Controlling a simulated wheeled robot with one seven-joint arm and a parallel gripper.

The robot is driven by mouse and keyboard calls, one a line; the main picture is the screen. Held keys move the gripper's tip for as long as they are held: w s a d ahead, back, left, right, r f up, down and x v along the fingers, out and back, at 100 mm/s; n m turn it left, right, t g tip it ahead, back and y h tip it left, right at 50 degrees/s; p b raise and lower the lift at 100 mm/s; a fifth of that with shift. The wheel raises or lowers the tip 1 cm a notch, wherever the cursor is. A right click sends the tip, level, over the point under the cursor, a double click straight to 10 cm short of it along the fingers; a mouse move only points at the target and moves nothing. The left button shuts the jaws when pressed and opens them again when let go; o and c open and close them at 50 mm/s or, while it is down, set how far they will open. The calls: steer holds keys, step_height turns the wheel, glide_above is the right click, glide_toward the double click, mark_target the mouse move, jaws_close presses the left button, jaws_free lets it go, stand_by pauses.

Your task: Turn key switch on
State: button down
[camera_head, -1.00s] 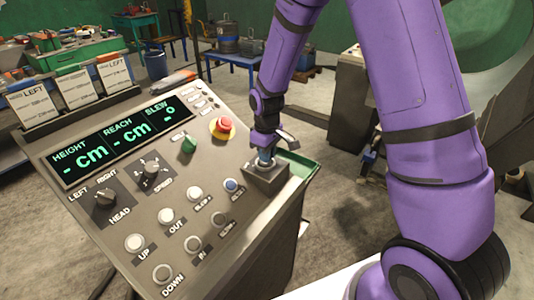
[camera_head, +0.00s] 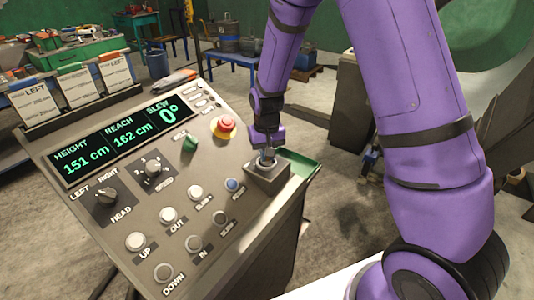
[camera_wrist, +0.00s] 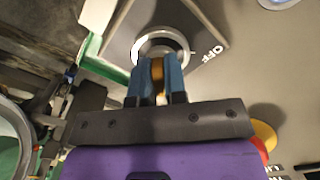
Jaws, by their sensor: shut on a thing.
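The key switch sits on a raised grey box (camera_head: 266,175) at the right edge of the console; in the wrist view its round metal collar (camera_wrist: 183,43) shows next to the printed word OFF. My gripper (camera_head: 266,158) points down at the switch. In the wrist view the blue fingers of my gripper (camera_wrist: 157,72) are shut on a brass-coloured key (camera_wrist: 157,68) standing at the collar. The fingers hide most of the key. The console display (camera_head: 120,135) reads height 151 cm, reach 162 cm and slew 0°.
A red emergency stop button (camera_head: 225,123) and a green knob (camera_head: 190,143) are close to the left of my gripper. Several push buttons and two black selector knobs cover the panel. A green tray (camera_head: 303,165) is at the console's right edge.

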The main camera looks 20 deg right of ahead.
steer(key=shift+w, duration=0.1)
stand_by(0.4)
steer(key=c, duration=1.2)
jaws_free()
steer(key=shift+o, duration=0.2)
step_height(320, 180, up, 11)
steer(key=s+d+r+t, duration=0.2)
steer(key=s+d+r, duration=0.2)
steer(key=s+r, duration=0.95)
steer(key=s+d+r+t, duration=0.1)
steer(key=s+r, duration=0.2)
steer(key=s, duration=0.4)
steer(key=s+d+r+n+t, duration=0.1)
steer(key=s+d+r+t, duration=0.1)
steer(key=s, duration=0.6)
steer(key=shift+r, duration=0.9)
